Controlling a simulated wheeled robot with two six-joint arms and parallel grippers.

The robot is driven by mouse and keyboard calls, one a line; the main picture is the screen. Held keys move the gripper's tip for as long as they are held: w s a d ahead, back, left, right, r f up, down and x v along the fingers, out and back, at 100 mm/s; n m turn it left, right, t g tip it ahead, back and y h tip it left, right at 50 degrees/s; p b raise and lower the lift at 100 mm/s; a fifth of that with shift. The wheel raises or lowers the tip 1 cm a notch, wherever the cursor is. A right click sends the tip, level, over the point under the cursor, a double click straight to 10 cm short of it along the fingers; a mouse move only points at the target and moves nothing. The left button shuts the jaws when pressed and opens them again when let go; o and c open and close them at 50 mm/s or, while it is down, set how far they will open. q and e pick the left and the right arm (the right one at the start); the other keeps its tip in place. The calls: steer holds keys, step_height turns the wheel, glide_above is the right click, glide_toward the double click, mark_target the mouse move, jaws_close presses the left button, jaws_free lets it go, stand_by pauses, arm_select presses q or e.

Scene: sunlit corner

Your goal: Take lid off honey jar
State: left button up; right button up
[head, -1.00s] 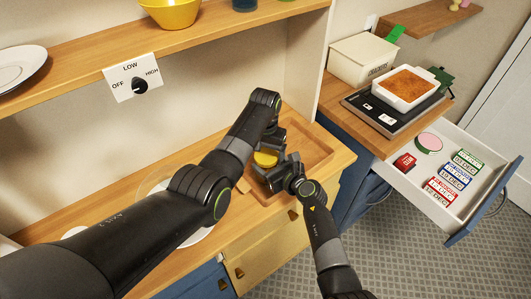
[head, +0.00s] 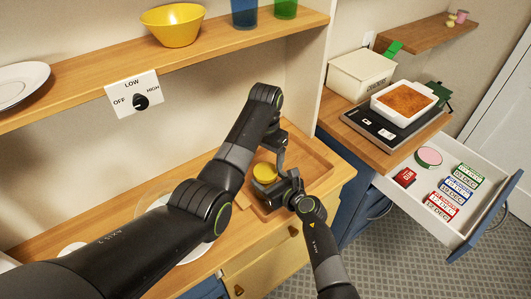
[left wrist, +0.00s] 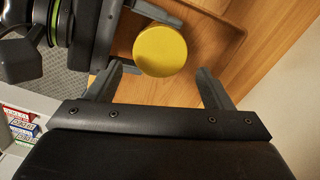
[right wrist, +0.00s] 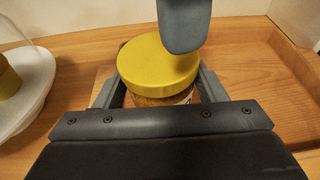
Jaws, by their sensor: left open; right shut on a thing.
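The honey jar (right wrist: 162,98) stands upright in the wooden tray, with its round yellow lid (right wrist: 158,66) on top. The lid also shows in the head view (head: 265,172) and the left wrist view (left wrist: 160,50). My right gripper (right wrist: 158,92) is shut on the jar's body, just below the lid. My left gripper (left wrist: 160,82) is open above the lid, its fingers apart with the lid between and a little beyond them. In the right wrist view one left finger hangs in front of the lid. The jar's lower part is mostly hidden by my right gripper.
The wooden tray (head: 318,162) has a raised rim and lies on the counter by the white side panel. A shelf (head: 232,48) with a yellow bowl (head: 172,24) is above. A white plate (right wrist: 25,95) lies left of the tray. An open drawer (head: 483,212) juts out at right.

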mark_target(266, 171)
arm_select(q)
steer(key=r+m, duration=0.1)
steer(key=m, duration=0.2)
steer(key=shift+r+m, duration=0.3)
steer(key=shift+r, duration=0.1)
steer(key=shift+f, duration=3.95)
steer(key=c, duration=0.8)
steer(key=n, duration=0.6)
steer(key=shift+n, duration=0.3)
steer(key=o, duration=1.1)
steer(key=shift+s, duration=0.1)
